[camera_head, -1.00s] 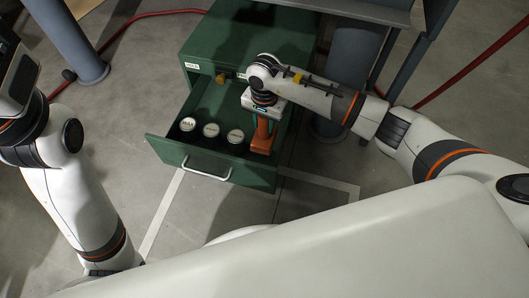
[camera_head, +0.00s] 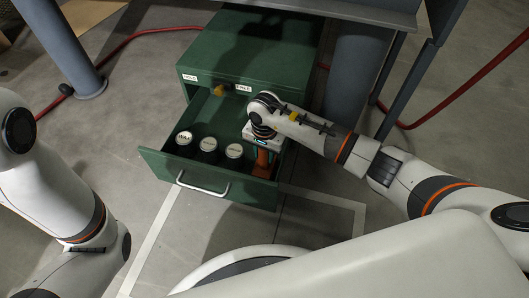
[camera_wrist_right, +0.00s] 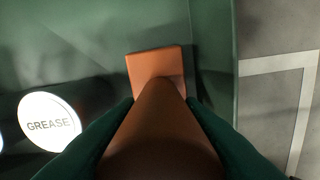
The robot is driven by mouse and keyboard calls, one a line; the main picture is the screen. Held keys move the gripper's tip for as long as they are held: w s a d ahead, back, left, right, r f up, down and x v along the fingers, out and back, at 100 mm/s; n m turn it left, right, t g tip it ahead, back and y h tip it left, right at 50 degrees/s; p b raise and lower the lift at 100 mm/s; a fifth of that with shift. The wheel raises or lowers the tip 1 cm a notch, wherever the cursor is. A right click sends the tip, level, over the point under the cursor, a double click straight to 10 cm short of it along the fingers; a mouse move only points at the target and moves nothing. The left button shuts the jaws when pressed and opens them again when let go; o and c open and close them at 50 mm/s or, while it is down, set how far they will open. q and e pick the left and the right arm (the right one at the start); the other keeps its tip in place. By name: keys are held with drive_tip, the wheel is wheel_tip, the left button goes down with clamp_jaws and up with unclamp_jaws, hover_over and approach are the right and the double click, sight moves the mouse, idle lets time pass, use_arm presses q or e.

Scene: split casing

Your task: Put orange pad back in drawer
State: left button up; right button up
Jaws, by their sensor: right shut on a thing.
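The orange pad (camera_head: 262,160) is a block with a handle-like grip, inside the open green drawer (camera_head: 205,185) at its right end. My right gripper (camera_head: 260,142) points down over that end. In the right wrist view, its dark green fingers (camera_wrist_right: 160,110) are shut on the orange pad's tapered grip (camera_wrist_right: 160,130), one on each side. The pad's flat rectangular end (camera_wrist_right: 155,68) lies beyond the fingertips. Whether it touches the drawer floor I cannot tell. My left arm is at the lower left of the head view, with its gripper out of frame.
Several white-lidded cans stand in the drawer left of the pad, including the one marked GREASE (camera_wrist_right: 48,122).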

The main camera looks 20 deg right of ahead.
drive_tip(key=o, duration=1)
drive_tip(key=shift+f, duration=0.1)
drive_tip(key=shift+o, duration=0.2)
